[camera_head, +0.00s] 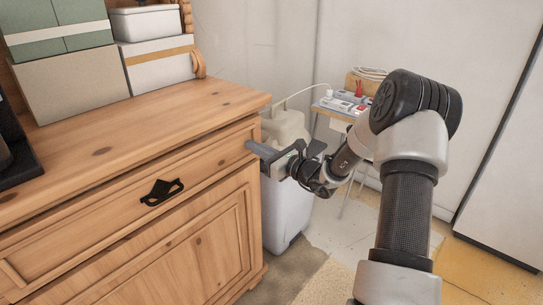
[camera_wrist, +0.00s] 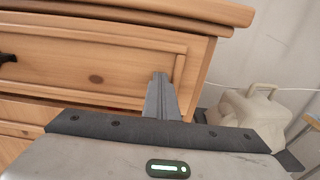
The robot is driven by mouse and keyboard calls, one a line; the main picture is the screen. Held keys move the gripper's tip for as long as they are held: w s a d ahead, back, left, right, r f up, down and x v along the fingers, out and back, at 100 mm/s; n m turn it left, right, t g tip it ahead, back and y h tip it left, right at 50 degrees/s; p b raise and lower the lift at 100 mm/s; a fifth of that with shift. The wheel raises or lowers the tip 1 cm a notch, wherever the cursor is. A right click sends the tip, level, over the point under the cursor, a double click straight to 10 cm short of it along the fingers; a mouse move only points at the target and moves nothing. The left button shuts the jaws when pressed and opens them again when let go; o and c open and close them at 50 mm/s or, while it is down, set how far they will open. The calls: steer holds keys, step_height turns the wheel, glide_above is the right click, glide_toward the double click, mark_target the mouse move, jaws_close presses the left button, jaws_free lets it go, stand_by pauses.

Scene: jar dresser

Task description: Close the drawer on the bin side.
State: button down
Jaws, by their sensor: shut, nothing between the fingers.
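The drawer (camera_head: 205,170) is the top one of a wooden dresser, with a black handle (camera_head: 162,192). It looks about flush with the dresser; a small gap would be hard to tell. A white bin (camera_head: 285,205) stands on the floor beside the dresser's right side. My gripper (camera_head: 252,147) is shut and empty, its fingertips at the right end of the drawer front, on the bin side. In the wrist view the gripper (camera_wrist: 160,82) points at the drawer front (camera_wrist: 60,60) near its right edge. I cannot tell whether the tips touch the wood.
A beige jug (camera_head: 286,127) is above the bin, close to my gripper. A small table (camera_head: 318,108) with power strips stands behind. Boxes (camera_head: 72,82) stand on the dresser top. The floor at the front right is partly clear.

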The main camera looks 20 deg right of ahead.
steer(key=x, duration=0.3)
steer(key=shift+w+r, duration=0.15)
steer(key=shift+a+r, duration=0.1)
steer(key=shift+r, duration=0.05)
stand_by(0.3)
